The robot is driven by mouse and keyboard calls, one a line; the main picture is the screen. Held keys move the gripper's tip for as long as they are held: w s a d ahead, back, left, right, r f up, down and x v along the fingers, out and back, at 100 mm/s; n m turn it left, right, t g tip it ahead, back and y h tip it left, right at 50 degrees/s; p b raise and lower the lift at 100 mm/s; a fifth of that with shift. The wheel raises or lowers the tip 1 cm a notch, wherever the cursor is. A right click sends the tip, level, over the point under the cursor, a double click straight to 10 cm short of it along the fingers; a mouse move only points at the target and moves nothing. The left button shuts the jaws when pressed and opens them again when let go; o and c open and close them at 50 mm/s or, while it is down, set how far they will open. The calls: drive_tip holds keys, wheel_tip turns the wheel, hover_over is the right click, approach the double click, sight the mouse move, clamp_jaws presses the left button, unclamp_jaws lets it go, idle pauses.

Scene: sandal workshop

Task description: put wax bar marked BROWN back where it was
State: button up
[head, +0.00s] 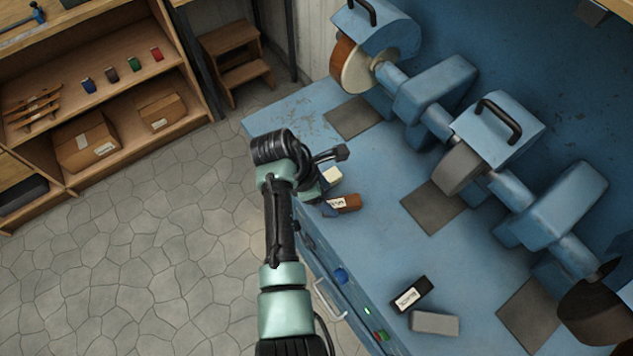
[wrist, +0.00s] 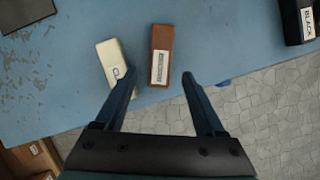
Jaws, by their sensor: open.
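The brown wax bar (head: 349,202) lies on the blue bench near its edge; its white label faces up, the lettering too small to read surely. In the wrist view the brown bar (wrist: 160,40) points away from me, its near end between my fingers. My gripper (wrist: 160,77) is open, with a finger on either side of that end and no grip on it. The cream bar (wrist: 113,62) lies close on the left, its label partly hidden behind my left finger. It also shows in the head view (head: 332,175). My wrist hides part of this area there.
A black bar marked BLACK (head: 410,294) and a grey bar (head: 434,323) lie farther along the bench. Grinding wheels (head: 465,165) stand at the back, with dark pads (head: 433,208) before them. A wooden shelf (head: 130,80) at left holds small coloured items and boxes.

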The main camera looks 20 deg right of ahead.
drive_tip(key=w+a+r+m+t, duration=0.25)
drive_tip(key=w+r+t, duration=0.2)
drive_tip(key=r, duration=0.75)
drive_tip(key=w+a+r+m+t, duration=0.1)
drive_tip(key=w+r+m+t, duration=0.3)
drive_tip(key=r, duration=0.8)
drive_tip(key=w+a+r+m+t, duration=0.15)
drive_tip(key=w+r+t, duration=0.35)
drive_tip(key=r, duration=0.7)
drive_tip(key=s+a+r+m+t+y, duration=0.1)
drive_tip(key=s+r+m+t, duration=0.15)
drive_tip(key=r, duration=0.55)
drive_tip(key=s+a+r+m+t+y, duration=0.1)
drive_tip(key=r+m+t, duration=0.25)
drive_tip(key=r, duration=0.45)
drive_tip(key=s+a+r+m+t+y, duration=0.2)
drive_tip(key=s+r+t, duration=0.6)
drive_tip(key=s+r, duration=0.7)
wheel_tip(320, 180, up, 2)
drive_tip(key=shift+s+a+r+m+y, duration=0.15)
drive_tip(key=shift+s+a+m+y, duration=0.15)
drive_tip(key=shift+a+m, duration=0.5)
drive_tip(key=shift+a, duration=0.15)
